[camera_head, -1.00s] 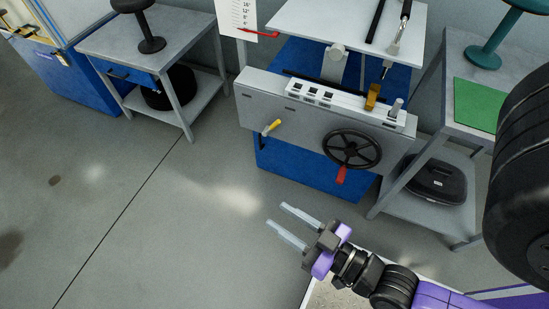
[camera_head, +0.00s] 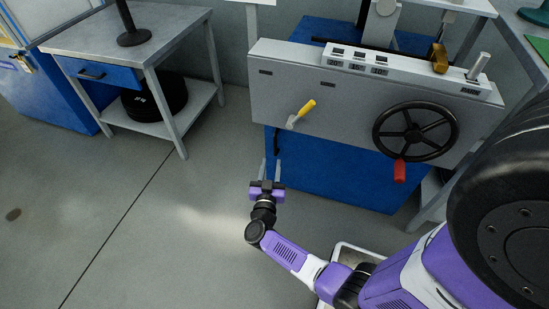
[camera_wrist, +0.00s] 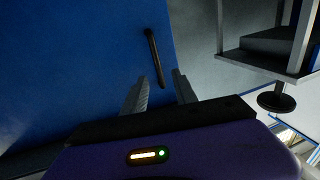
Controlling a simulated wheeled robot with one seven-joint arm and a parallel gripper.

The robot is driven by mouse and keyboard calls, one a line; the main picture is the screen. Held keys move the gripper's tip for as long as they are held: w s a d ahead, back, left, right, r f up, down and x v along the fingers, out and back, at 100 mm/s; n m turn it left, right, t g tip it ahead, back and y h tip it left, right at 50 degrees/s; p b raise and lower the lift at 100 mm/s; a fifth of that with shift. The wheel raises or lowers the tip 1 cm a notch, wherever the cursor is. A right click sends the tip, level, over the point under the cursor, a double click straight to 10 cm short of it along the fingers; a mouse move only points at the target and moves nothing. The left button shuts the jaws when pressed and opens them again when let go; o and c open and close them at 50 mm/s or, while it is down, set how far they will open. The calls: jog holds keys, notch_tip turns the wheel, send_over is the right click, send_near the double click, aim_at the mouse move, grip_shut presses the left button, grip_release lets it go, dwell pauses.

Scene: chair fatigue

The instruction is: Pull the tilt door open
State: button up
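The blue door panel (camera_head: 340,172) is on the front of the grey machine, below its control box. A thin black bar handle (camera_head: 276,142) is at its left edge. In the wrist view, the blue panel (camera_wrist: 70,70) fills the left side and the handle (camera_wrist: 154,52) stands near its edge. My gripper (camera_head: 271,167) is open and empty, just below the handle in the head view. In the wrist view, the handle's lower end appears between the fingertips of my gripper (camera_wrist: 160,80); I see no contact. The panel appears closed.
The control box (camera_head: 350,105) carries a yellow lever (camera_head: 302,112) and a black handwheel (camera_head: 415,132) with a red grip (camera_head: 400,171). A grey table (camera_head: 175,50) with a lower shelf stands left.

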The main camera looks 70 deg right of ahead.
aim_at(275, 147)
jog(key=b+x, duration=0.1)
jog(key=x, duration=0.3)
jog(key=b+x, duration=0.2)
jog(key=x, duration=0.2)
jog(key=shift+s+d+f, duration=0.15)
jog(key=shift+d+f, duration=0.1)
grip_shut()
dwell(1.2)
